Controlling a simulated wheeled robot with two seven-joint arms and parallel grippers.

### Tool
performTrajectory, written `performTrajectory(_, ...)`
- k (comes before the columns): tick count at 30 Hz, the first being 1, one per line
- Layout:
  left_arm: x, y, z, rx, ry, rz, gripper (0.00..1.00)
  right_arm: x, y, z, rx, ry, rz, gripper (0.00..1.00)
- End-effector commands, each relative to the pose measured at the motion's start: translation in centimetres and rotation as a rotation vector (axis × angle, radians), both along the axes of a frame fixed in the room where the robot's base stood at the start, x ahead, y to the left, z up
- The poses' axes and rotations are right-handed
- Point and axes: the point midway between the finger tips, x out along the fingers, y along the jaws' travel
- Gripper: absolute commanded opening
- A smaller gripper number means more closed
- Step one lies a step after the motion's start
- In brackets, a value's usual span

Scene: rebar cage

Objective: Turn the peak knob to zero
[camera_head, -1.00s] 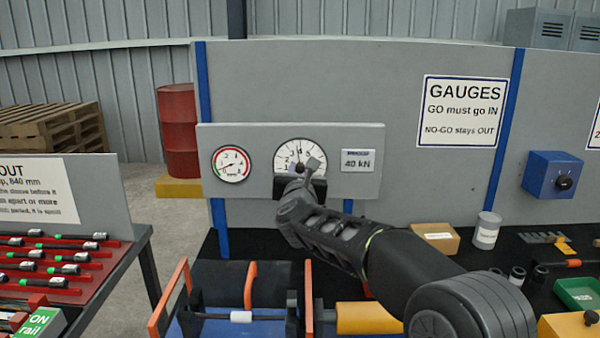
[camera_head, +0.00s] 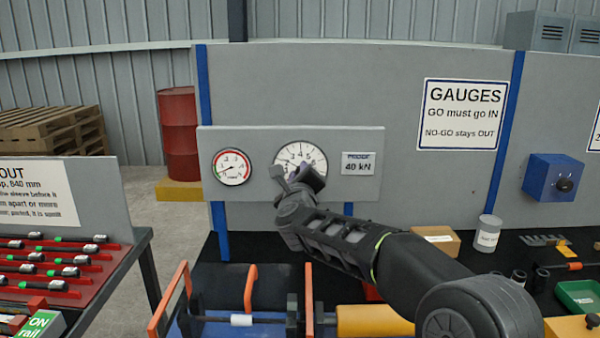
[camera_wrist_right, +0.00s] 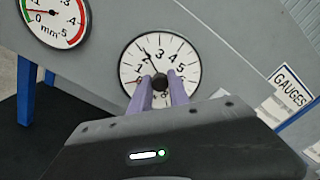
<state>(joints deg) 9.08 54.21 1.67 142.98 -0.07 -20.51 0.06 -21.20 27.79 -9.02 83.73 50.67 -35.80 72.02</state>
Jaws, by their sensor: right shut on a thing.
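The peak knob (camera_wrist_right: 160,82) is a small dark knob at the centre of a round white dial (camera_wrist_right: 185,62) with black numbers. In the right wrist view a thin dark pointer on the dial slants up and left. My right gripper (camera_head: 294,176) is at the lower part of the dial (camera_head: 300,152) in the head view. Its two purple fingers are shut on the knob, one on each side, in the wrist view. The gripper hides the knob and the lower dial in the head view. My left gripper is not in view.
A smaller red-rimmed gauge (camera_head: 232,167) is left of the dial, and a "40 kN" label (camera_head: 358,163) is right of it, on the same grey panel (camera_head: 255,135). Below stands a fixture with orange bars (camera_head: 170,300). A grey can (camera_head: 487,233) stands to the right.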

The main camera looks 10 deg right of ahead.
Motion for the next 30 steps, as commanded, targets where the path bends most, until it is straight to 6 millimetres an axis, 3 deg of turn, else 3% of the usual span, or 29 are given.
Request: performTrajectory(30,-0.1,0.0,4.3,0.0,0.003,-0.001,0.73,0.0,0.1,0.0,-0.936,0.241,0.002,0.0)
